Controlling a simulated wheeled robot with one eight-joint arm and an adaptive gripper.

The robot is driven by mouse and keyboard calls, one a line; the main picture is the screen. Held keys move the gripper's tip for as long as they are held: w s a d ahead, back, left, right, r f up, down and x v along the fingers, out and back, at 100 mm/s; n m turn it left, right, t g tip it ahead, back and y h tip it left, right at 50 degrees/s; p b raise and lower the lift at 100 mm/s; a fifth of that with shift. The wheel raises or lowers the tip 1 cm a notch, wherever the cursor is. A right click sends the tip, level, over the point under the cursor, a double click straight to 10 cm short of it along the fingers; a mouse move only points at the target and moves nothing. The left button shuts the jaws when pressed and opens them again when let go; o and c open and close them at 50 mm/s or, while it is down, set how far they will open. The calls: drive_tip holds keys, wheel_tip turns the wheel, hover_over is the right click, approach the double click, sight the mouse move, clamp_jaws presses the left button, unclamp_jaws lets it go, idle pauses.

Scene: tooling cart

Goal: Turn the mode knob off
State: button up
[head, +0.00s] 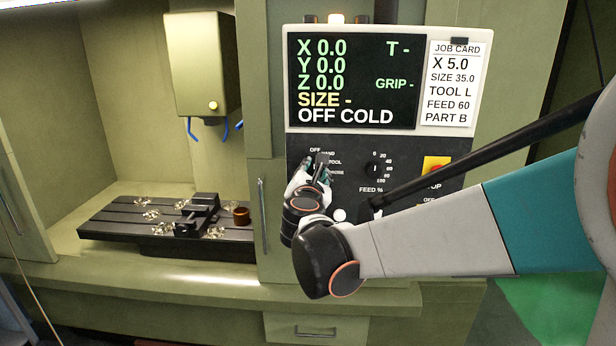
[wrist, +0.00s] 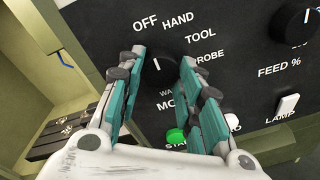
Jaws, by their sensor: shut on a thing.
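The mode knob (wrist: 158,72) is a black round dial on the dark control panel, with labels OFF, HAND, TOOL and PROBE around its upper side. In the wrist view my gripper (wrist: 161,58) has one finger on each side of it and is shut on it. A short white mark shows on the knob's face; it looks turned up toward OFF, but its exact angle is hard to tell. In the head view my gripper (head: 321,170) covers most of the knob. The screen (head: 352,82) above reads "OFF COLD".
The feed knob (head: 375,169) is to the right, with a red stop button on yellow (head: 436,165) beyond it. A green button (wrist: 176,138) and a white lamp switch (wrist: 288,104) sit lower. A vise (head: 198,213) stands on the machine bed at left.

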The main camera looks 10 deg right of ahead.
drive_tip(key=o, duration=1.1)
drive_tip(key=shift+c, duration=0.2)
drive_tip(key=shift+s, duration=0.1)
drive_tip(key=v, duration=1.2)
drive_tip(key=shift+d+f, duration=0.1)
